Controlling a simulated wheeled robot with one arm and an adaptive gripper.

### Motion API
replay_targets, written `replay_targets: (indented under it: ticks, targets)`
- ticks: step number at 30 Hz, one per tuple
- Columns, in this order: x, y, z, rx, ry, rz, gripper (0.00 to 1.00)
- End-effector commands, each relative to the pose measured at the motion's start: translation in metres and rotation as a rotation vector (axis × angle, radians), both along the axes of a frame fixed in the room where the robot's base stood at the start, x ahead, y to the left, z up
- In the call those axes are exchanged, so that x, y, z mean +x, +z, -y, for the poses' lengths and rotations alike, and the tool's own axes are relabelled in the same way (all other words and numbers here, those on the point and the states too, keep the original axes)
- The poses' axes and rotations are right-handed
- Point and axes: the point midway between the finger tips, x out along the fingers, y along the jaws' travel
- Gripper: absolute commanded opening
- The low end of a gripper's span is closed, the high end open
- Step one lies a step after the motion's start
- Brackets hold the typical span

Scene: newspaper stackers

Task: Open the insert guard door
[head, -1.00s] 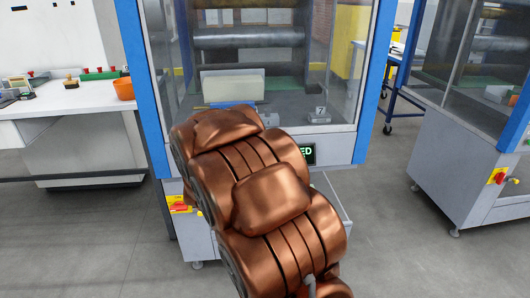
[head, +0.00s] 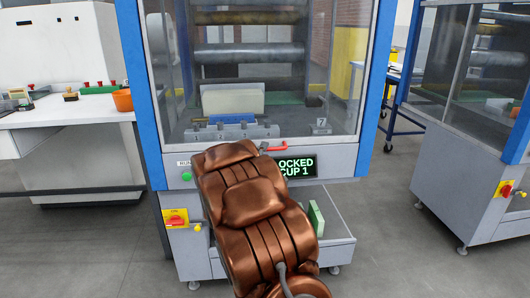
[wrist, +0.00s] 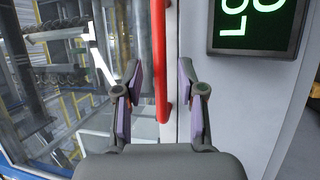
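The insert guard door (head: 285,118) is the clear panel on the front of the blue-framed machine; it looks closed. Its red handle (head: 275,149) shows at the panel's lower edge, partly hidden by my arm. In the wrist view the red handle (wrist: 160,60) runs upright between the two fingers of my gripper (wrist: 160,98). Gaps show on both sides, so the fingers are open around the handle and not gripping it. In the head view my arm hides the fingers. A display (head: 297,166) beside the handle reads "LOCKED" and "CUP 1", its left end covered.
A red-and-yellow switch (head: 175,219) and a green button (head: 186,176) sit on the machine's front. An open lower tray (head: 335,229) juts out at right. A white counter (head: 75,108) stands left, another machine (head: 460,165) right. Grey floor between is clear.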

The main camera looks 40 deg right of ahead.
Motion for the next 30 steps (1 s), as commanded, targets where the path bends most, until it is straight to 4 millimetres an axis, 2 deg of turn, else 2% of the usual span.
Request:
replay_targets:
  ticks: [7,18,30]
  targets:
    - [0.010,0.003,0.017,0.001,-0.001,0.001,0.39]
    - [0.011,0.004,0.020,0.002,0.000,0.000,0.39]
    - [0.011,0.004,0.020,0.002,0.000,0.000,0.00]
